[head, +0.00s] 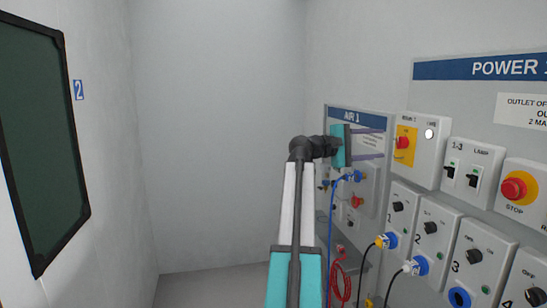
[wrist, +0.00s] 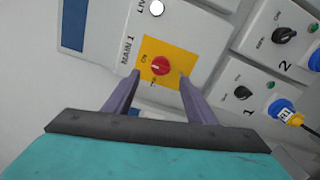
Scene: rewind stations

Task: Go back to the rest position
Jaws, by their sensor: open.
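My gripper (head: 382,143) is at the end of my raised arm in the head view, in front of the AIR 1 and MAIN 1 panels. Its two purple fingers are spread and point right. Nothing is between them. In the wrist view my gripper (wrist: 158,80) has its fingertips below and to either side of the red MAIN 1 knob (wrist: 160,66) on its yellow plate. The knob also shows in the head view (head: 403,142), just right of the fingertips. The fingers look clear of it, but the exact gap cannot be told.
The AIR 1 board (head: 380,122) and the power board with switch boxes, a red STOP button (head: 514,188) and plugged cables line the right wall. A blue hose and red coiled cable (head: 340,280) hang there. A dark framed panel (head: 45,140) is at left. The middle is free.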

